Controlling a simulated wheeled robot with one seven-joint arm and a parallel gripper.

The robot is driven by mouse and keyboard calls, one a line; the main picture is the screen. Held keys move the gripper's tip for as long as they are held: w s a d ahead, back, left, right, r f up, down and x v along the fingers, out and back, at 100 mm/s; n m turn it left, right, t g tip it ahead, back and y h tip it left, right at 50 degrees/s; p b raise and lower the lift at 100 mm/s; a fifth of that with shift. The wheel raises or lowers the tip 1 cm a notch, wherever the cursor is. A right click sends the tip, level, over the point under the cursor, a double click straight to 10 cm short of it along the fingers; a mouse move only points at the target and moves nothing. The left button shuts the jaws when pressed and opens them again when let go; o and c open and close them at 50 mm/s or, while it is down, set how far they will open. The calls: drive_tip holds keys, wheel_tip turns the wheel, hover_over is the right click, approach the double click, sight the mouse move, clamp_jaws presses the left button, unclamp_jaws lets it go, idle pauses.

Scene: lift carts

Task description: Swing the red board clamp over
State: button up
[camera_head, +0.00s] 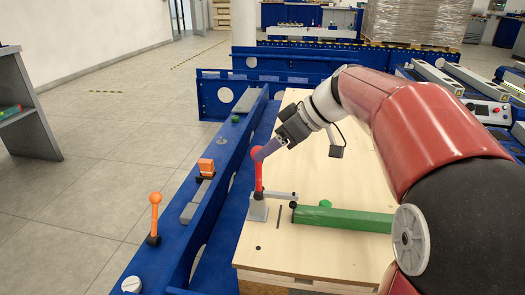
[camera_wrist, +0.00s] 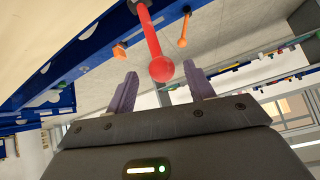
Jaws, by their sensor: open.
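The red board clamp (camera_head: 259,177) stands with its lever upright on a grey base at the left edge of the wooden board (camera_head: 330,255). A grey clamp arm reaches right from the base over the board. My gripper (camera_head: 266,151) is at the top of the red lever, coming from the upper right. In the wrist view, the red lever (camera_wrist: 151,38) ends in a ball that shows between the two purple fingers of my open gripper (camera_wrist: 160,72). The fingers stand apart on either side of the ball, and I cannot tell whether either touches it.
A green bar (camera_head: 345,219) lies across the board, right of the clamp. The blue cart rail (camera_head: 172,233) along the left carries an orange ball lever (camera_head: 155,212) and an orange block (camera_head: 206,166).

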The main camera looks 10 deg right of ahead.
drive_tip(key=v, duration=0.4)
drive_tip(key=shift+d+r, duration=0.1)
drive_tip(key=shift+d, duration=0.05)
drive_tip(key=shift+p, duration=0.3)
drive_tip(key=s+f+m+h+p, duration=0.2)
drive_tip(key=s+m+h+p, duration=0.2)
drive_tip(key=s, duration=0.6)
drive_tip(key=s+f+m+t+h+p, duration=0.1)
drive_tip(key=s+f+m+h+p, duration=0.2)
drive_tip(key=s, duration=0.7)
drive_tip(key=d+m+h+p, duration=0.1)
drive_tip(key=m+p, duration=0.1)
drive_tip(key=m, duration=0.1)
drive_tip(key=shift+s+m+t, duration=0.3)
drive_tip(key=shift+s, duration=0.1)
